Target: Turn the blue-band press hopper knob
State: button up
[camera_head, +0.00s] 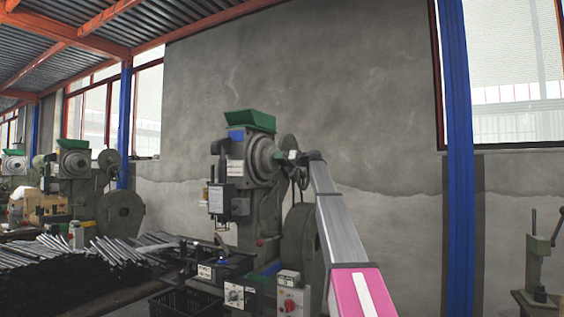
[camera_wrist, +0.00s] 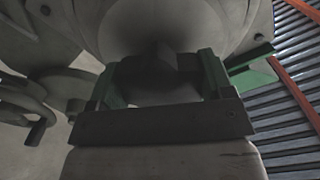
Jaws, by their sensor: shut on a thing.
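The press (camera_head: 262,185) stands in the middle of the head view, with a green hopper (camera_head: 250,121) on top and a blue band (camera_head: 236,134) just below it. My arm reaches up from the lower right, and my gripper (camera_head: 298,157) is at the right side of the press head. In the wrist view, my gripper (camera_wrist: 160,70) has a green finger on each side of a dark grey knob (camera_wrist: 158,58) and is shut on it. The knob sits in front of a large round grey housing (camera_wrist: 150,20). In the head view the knob is too small to make out.
A flywheel (camera_head: 303,240) is below my gripper, partly behind my arm. A control box with a red knob (camera_head: 290,303) and a black crate (camera_head: 187,303) are at the front. Metal rods (camera_head: 75,263) lie at left. A blue post (camera_head: 457,150) stands right.

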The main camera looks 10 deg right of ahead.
jog(key=shift+f+n, duration=0.1)
jog(key=shift+n, duration=0.3)
jog(key=o, duration=0.9)
jog(key=shift+o, duration=0.2)
jog(key=shift+s+d, duration=0.1)
jog(key=shift+d, duration=0.05)
jog(key=v, duration=1)
jog(key=shift+s+d, duration=0.15)
jog(key=shift+d, duration=0.05)
jog(key=shift+d, duration=0.1)
